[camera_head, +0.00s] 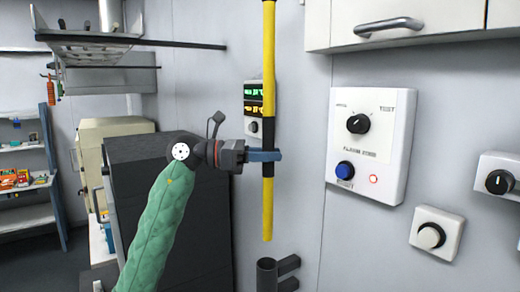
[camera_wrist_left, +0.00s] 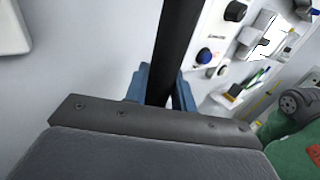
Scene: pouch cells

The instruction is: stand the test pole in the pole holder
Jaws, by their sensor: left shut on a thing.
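The test pole is yellow with a black grip section (camera_head: 268,120) and hangs upright in the head view. My left gripper (camera_head: 268,156) is shut on the black section, its blue fingers around it. In the left wrist view the pole (camera_wrist_left: 178,45) runs up between the blue fingers (camera_wrist_left: 162,85). The pole holder (camera_head: 267,274) is a dark open tube on the wall at the bottom of the head view. The pole's lower tip is a little above the tube, apart from it, and looks roughly in line with it. My right gripper is not in the head view.
A white control panel (camera_head: 372,143) with a knob and blue button is on the wall right of the pole. A green display unit (camera_head: 253,100) is behind the pole. A dark cabinet (camera_head: 165,230) stands at left, and a white cupboard (camera_head: 430,12) hangs above.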

